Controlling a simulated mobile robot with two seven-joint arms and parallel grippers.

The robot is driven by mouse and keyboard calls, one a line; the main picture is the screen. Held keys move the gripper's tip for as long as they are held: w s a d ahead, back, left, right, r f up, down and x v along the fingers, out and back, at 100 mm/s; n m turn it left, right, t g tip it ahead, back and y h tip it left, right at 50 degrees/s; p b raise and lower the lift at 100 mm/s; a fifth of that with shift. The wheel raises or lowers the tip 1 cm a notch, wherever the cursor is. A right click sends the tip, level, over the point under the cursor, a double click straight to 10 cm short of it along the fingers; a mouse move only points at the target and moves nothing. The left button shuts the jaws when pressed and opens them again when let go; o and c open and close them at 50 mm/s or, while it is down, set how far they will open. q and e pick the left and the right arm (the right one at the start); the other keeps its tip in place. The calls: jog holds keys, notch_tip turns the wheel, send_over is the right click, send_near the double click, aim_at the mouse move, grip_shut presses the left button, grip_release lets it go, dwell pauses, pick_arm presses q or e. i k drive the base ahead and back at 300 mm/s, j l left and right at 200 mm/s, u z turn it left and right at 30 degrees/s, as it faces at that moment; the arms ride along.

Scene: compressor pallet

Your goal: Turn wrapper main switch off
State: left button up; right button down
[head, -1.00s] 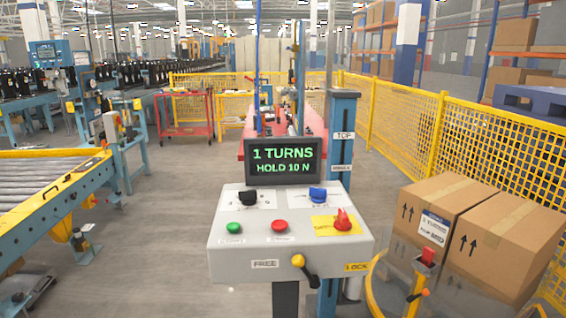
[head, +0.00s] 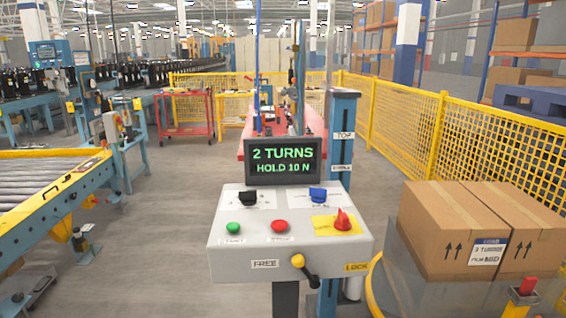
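The wrapper control panel (head: 222,262) stands upright in the middle of the head view. At its right, a red rotary switch (head: 343,220) sits on a yellow plate and looks like the main switch. Its handle points roughly upward; its label is too small to read. A black knob (head: 247,198), a blue knob (head: 317,194), a green button (head: 233,228) and a red button (head: 279,226) share the panel. The display (head: 283,161) reads "2 TURNS, HOLD 10 N". Neither of my grippers is in view.
A yellow-knobbed lever (head: 303,265) sits on the panel front between "FREE" and "LOCK". Cartons (head: 455,225) stand on a round turntable (head: 405,285) at the right. A yellow mesh fence (head: 480,140) runs behind. A roller conveyor (head: 45,180) is at left; floor between is clear.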

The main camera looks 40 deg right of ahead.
aim_at(343, 224)
jog(key=z, duration=1.15)
